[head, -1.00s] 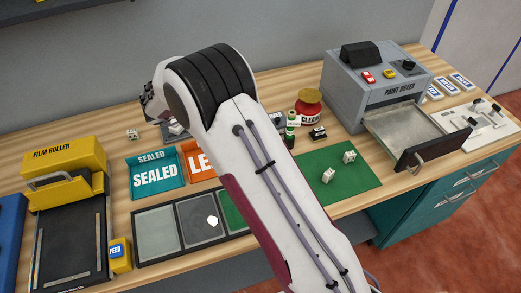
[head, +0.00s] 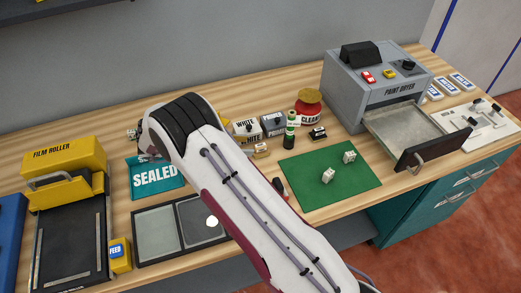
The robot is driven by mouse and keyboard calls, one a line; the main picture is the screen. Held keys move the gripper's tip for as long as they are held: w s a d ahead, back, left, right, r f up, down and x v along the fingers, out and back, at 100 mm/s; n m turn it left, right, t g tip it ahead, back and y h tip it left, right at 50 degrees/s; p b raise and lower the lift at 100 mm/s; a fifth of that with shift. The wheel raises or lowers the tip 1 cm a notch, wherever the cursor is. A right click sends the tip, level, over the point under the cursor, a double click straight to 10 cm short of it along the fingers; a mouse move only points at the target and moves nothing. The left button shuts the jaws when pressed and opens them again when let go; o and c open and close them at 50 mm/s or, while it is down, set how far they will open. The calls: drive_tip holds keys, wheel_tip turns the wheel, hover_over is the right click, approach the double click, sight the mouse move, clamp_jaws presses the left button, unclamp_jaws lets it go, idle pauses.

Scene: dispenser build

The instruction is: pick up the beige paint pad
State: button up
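A small tan block (head: 262,149) lies on the bench right of my arm, in front of the white boxes. It may be the beige paint pad, but it is too small to be sure. My arm crosses the middle of the head view, with its wrist end over the teal SEALED tray (head: 155,176). Only dark parts at the wrist's left edge show. My gripper's fingers are hidden behind the arm, so I cannot see whether they hold anything.
The film roller (head: 65,165) stands left. White boxes (head: 246,130) and a red CLEAR jar (head: 308,108) stand behind the mat.

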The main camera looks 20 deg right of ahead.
sight(263, 144)
drive_tip(key=shift+x, duration=1.35)
drive_tip(key=shift+d, duration=0.1)
drive_tip(key=shift+x, duration=2.5)
drive_tip(key=shift+w, duration=0.1)
drive_tip(key=shift+r, duration=0.1)
clamp_jaws()
